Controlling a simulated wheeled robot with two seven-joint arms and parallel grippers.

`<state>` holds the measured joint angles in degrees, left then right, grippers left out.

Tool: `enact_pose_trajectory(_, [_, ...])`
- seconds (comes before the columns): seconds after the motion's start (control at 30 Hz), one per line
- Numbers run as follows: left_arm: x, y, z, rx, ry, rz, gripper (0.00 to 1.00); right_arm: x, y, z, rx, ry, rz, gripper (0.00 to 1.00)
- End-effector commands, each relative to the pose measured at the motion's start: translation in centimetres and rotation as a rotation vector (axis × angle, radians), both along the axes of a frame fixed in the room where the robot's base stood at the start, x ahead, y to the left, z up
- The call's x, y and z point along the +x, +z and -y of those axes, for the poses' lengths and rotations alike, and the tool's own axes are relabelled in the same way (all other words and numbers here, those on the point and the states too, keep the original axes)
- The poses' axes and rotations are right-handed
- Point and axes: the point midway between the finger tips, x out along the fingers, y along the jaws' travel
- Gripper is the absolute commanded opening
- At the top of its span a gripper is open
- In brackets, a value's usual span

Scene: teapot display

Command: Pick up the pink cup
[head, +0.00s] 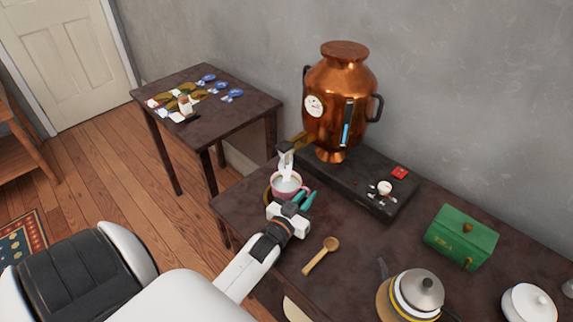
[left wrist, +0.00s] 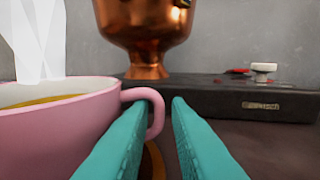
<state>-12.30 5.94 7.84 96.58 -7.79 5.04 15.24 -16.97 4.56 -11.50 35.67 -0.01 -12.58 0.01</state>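The pink cup (head: 275,187) stands upright at the far left end of the dark table, under the copper urn's tap (head: 286,148). A pale stream or steam shape rises from it toward the tap. In the left wrist view the pink cup (left wrist: 50,135) fills the left side, with amber liquid inside and its handle pointing right. My left gripper (head: 303,199) is beside the cup on its handle side. Its teal fingers (left wrist: 161,101) are apart; part of the handle shows between them. Whether the left finger passes through the handle loop or in front is unclear. My right gripper is not seen.
The copper urn (head: 335,100) stands on a black base (head: 365,188) behind the cup. A wooden spoon (head: 320,256), green box (head: 460,238), metal-lidded teapot (head: 418,290) and white lidded pot (head: 528,303) are to the right. A side table (head: 238,118) stands back left.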

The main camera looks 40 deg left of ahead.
Motion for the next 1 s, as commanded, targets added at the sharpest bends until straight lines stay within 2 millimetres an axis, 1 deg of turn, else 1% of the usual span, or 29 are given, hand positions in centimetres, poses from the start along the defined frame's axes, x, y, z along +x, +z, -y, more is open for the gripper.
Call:
enact_pose_trajectory(0.07, [0.31, -0.01, -0.03, 0.0, 0.0, -0.001, 0.17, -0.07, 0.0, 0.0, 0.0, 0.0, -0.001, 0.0])
enact_pose_trajectory(0.23, [0.29, -0.03, -0.04, 0.001, 0.0, -0.001, 0.17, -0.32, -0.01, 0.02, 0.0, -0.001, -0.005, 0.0])
enact_pose_trajectory(0.27, [0.28, -0.03, -0.03, 0.001, 0.0, -0.001, 0.15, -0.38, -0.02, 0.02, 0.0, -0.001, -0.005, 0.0])
enact_pose_trajectory(0.3, [0.28, -0.03, -0.04, 0.001, 0.0, -0.001, 0.09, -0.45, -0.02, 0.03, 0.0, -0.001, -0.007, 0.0])
enact_pose_trajectory(0.37, [0.27, -0.03, -0.04, 0.001, 0.0, -0.001, 0.0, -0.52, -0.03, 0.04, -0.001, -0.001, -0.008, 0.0])
enact_pose_trajectory(0.83, [0.28, 0.13, -0.04, 0.001, 0.0, 0.002, 0.0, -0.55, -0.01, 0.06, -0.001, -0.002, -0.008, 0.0])
enact_pose_trajectory(1.0, [0.29, 0.56, -0.04, 0.002, 0.0, 0.003, 0.0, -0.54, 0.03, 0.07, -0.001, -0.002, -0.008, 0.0])
